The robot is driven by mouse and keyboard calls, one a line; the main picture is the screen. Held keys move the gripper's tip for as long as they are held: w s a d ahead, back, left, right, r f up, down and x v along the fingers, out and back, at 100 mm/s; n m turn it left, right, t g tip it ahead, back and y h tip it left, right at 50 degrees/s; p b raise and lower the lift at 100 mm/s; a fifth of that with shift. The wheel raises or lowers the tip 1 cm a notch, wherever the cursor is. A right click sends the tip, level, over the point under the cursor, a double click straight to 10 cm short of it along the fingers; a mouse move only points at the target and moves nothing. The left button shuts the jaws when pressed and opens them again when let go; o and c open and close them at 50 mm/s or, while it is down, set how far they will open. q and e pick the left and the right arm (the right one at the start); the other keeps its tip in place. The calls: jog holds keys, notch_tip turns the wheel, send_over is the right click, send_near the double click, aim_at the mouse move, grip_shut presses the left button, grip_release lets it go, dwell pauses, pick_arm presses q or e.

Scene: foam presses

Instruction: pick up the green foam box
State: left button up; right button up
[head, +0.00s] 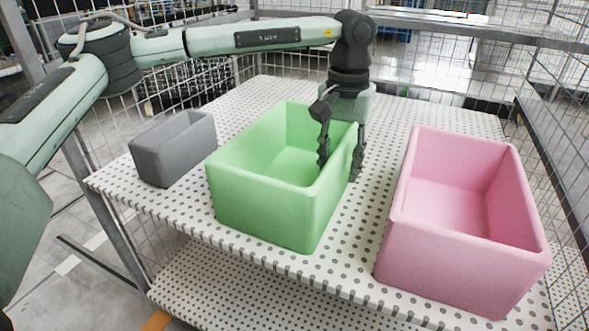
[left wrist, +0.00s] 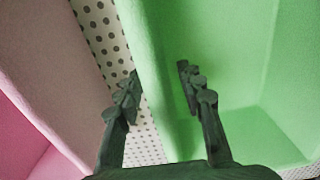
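The green foam box (head: 262,207) stands open side up on the perforated table, between a grey box and a pink box. My left gripper (head: 340,165) is over its right wall, pointing down. One finger is inside the box and the other is outside it. In the left wrist view the open fingers (left wrist: 158,90) are on either side of the green wall (left wrist: 160,60), with a gap on both sides. My right gripper is not in view.
A small grey box (head: 173,155) stands to the left and a large pink box (head: 440,240) to the right. The white perforated table (head: 350,215) shows a clear strip between green and pink boxes. Wire mesh fencing (head: 480,60) surrounds the table.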

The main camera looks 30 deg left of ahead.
pick_arm(q)
grip_shut()
dwell(0.3)
